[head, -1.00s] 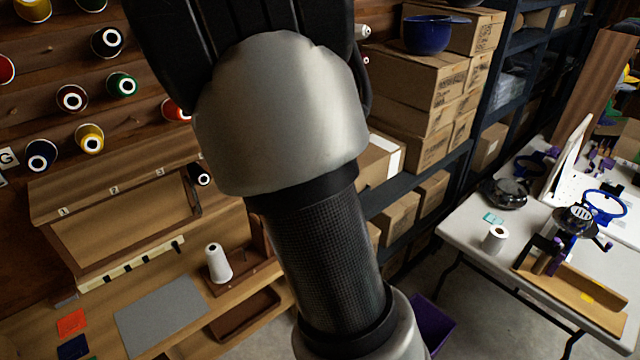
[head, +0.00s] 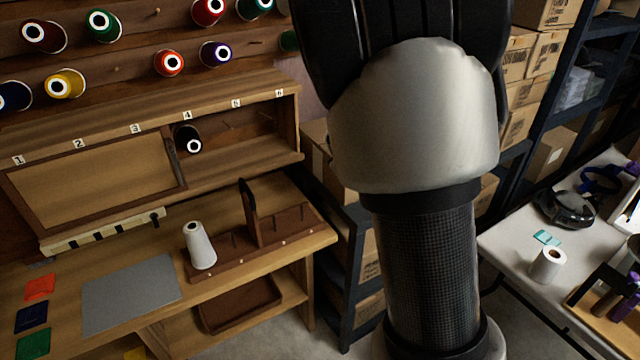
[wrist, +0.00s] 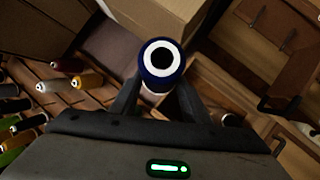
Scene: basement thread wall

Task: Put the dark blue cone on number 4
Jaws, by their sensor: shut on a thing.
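The dark blue cone (wrist: 161,62) shows end-on in the wrist view, with a white face and a dark centre hole. My gripper (wrist: 160,98) is shut on it, one finger on each side. In the head view my arm hides the gripper and the held cone. The number 4 label (head: 187,115) is on the front edge of the wooden wall shelf (head: 60,137), between 3 and 5. A black cone with a white end (head: 188,140) sits below the 4, beside the cork panel.
A white cone (head: 200,248) stands on a wooden peg rack (head: 285,235) on the bench. Several coloured cones hang on the wall above the shelf. Dark metal shelving (head: 350,220) and a white table (head: 520,245) are at right.

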